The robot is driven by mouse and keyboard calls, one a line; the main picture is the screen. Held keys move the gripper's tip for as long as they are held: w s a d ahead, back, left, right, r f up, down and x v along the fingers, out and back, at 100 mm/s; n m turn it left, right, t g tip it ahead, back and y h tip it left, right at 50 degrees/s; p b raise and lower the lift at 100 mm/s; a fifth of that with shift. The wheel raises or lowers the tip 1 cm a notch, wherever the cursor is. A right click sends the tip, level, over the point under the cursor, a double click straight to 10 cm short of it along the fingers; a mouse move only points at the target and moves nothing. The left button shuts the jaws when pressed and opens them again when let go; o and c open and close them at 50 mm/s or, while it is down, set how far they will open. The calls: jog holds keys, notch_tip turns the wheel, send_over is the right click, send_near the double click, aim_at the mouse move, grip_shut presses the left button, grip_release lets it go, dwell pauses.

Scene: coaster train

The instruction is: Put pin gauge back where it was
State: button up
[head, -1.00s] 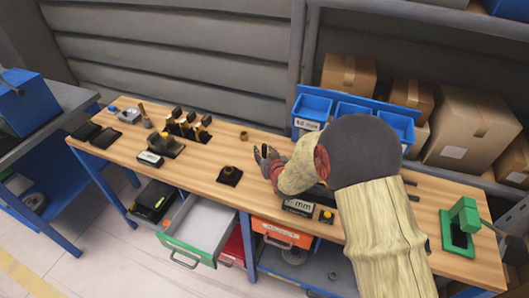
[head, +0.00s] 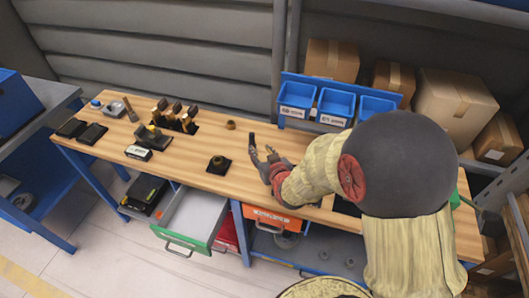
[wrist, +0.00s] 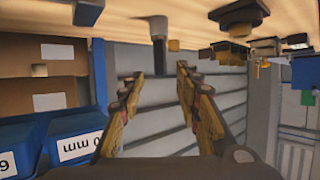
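My gripper (head: 262,151) is above the table, right of the dark square pad. In the wrist view my gripper (wrist: 160,72) has its two fingers apart. A slim upright piece (wrist: 159,52), grey at one end and dark along its length, shows in the gap between the fingertips, with clear space on either side. It may be the pin gauge; I cannot tell for sure. The dark pad (head: 226,168) carries a brown round knob-like part, and it also shows in the wrist view (wrist: 238,17). A small brass ring (head: 231,125) stands behind it.
A rack of dark-topped tools (head: 174,122) stands to the left. Blue bins (head: 337,103) stand at the back right. A green-fronted drawer (head: 178,240) hangs open below. A small display (head: 138,153) lies front left. Bare wood lies around the pad. My arm hides the table's right part.

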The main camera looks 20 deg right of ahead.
jog(key=s+r+g, duration=0.4)
jog(key=s+r, duration=0.7)
jog(key=r, duration=0.3)
jog(key=s+r+g, duration=0.2)
jog(key=s, duration=0.7)
jog(key=s+r+g, duration=0.1)
jog(key=s+r, duration=0.1)
jog(key=s, duration=0.7)
jog(key=shift+s+a+r+g, duration=0.2)
jog(key=shift+s+r+g, duration=0.1)
jog(key=shift+s+g, duration=0.1)
